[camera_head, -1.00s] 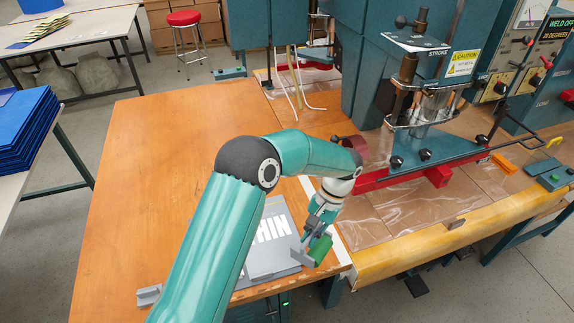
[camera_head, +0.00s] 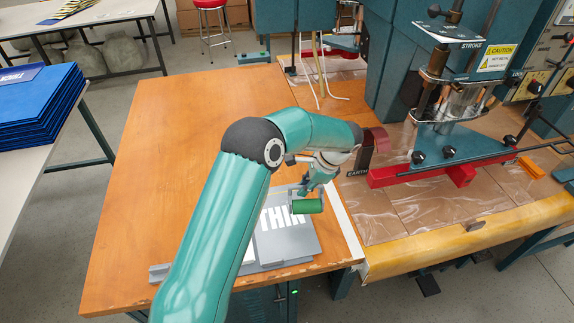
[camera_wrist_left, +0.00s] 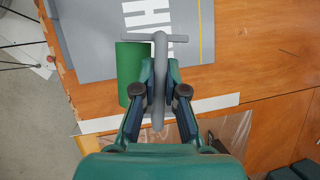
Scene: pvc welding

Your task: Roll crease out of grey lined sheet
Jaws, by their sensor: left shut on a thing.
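The grey lined sheet (camera_head: 285,238) lies on the orange wooden table with white lettering on it, partly hidden behind my left arm in the head view. In the left wrist view the sheet (camera_wrist_left: 88,35) shows white letters and a yellow line. My left gripper (camera_head: 309,188) is shut on the grey handle of a roller with a green cylinder (camera_head: 307,206). The green roller (camera_wrist_left: 131,75) shows beside the handle in the left wrist view, over the sheet's edge; whether it touches is unclear. I cannot make out the crease. My right gripper is out of view.
A welding press with a red bar (camera_head: 410,172) and clear plastic stands to the right. A small grey bracket (camera_head: 159,272) sits at the table's front left. A blue stack (camera_head: 38,105) is on a side table. The wooden table's back left (camera_head: 190,130) is clear.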

